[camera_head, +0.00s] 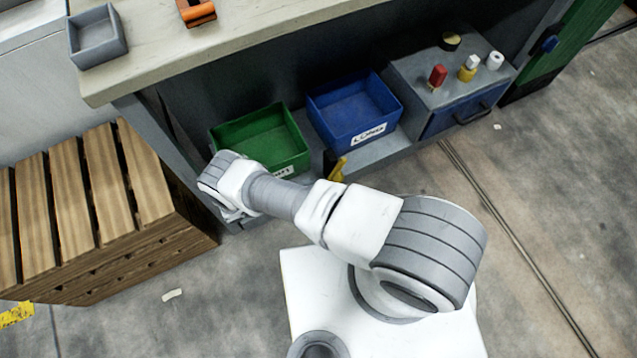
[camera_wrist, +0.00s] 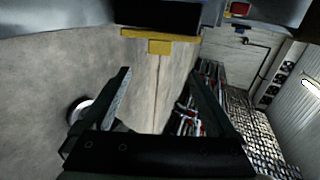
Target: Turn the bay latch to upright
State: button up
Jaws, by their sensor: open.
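A yellow lever-like piece (camera_head: 338,169), apparently the bay latch, stands tilted at the shelf's front edge, between the green and blue bins. Its lower end is partly hidden by my arm. In the wrist view a yellow bar with a short tab (camera_wrist: 160,46) lies ahead of the fingers under a dark block; I cannot tell if it is the same piece. My gripper (camera_wrist: 158,76) is open and empty, its fingers apart from the yellow bar. In the head view its fingers are hidden behind my wrist, left of the yellow lever near the green bin.
The green bin (camera_head: 229,134) and blue bin (camera_head: 331,97), labelled LONG, sit on the lower shelf. A grey drawer unit (camera_head: 409,73) with small items stands right. A wooden crate (camera_head: 110,262) stands close left of my arm. The workbench top (camera_head: 165,53) overhangs behind.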

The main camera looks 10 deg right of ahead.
jog(key=v, duration=0.5)
